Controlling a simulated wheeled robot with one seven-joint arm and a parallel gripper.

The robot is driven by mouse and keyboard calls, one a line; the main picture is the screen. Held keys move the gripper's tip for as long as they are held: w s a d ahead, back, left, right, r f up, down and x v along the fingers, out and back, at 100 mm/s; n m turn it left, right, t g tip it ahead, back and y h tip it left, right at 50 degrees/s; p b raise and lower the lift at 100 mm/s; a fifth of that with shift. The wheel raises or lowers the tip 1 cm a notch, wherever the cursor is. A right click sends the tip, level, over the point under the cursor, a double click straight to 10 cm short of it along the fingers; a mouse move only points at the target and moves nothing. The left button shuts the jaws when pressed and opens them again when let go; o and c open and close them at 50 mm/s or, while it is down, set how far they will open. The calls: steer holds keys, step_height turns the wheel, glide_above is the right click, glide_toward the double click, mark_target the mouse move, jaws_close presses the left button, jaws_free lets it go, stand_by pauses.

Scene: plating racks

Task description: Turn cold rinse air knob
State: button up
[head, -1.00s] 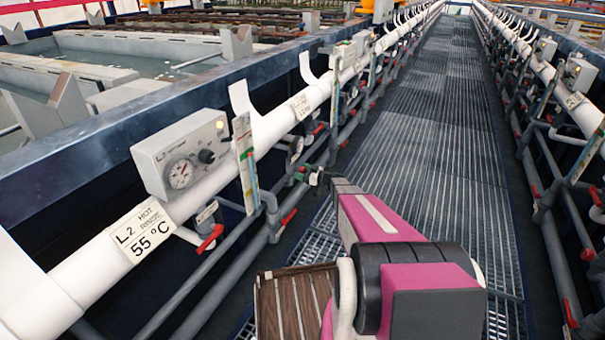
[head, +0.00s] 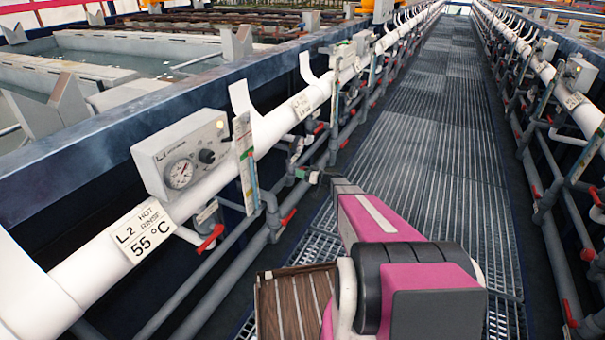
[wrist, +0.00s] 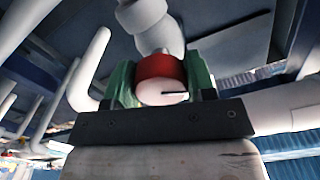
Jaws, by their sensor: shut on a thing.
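The knob (wrist: 160,76) shows in the wrist view with a red body and a pale round face that bears a short black line pointing right. It sits at the end of a white pipe fitting (wrist: 150,22). My gripper (wrist: 160,88) has its green finger pads on either side of the knob and is shut on it. In the head view my gripper (head: 306,174) is at the pipework on the left side of the walkway, past the L2 hot rinse label (head: 141,229). The knob cannot be made out there.
A grey control box with a gauge (head: 182,155) sits on the white pipe (head: 205,188) at left. Red-handled valves (head: 210,238) hang below it. The grated walkway (head: 425,170) is clear ahead. A similar pipe run lines the right side.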

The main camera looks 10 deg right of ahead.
steer(key=m, duration=0.4)
steer(key=shift+m, duration=0.3)
steer(key=m, duration=0.3)
steer(key=shift+s+m, duration=0.1)
steer(key=shift+m, duration=0.2)
steer(key=m, duration=0.7)
steer(key=o, duration=0.9)
steer(key=shift+r, duration=0.1)
steer(key=v, duration=1)
steer(key=shift+s+d, duration=0.25)
steer(key=shift+d, duration=0.05)
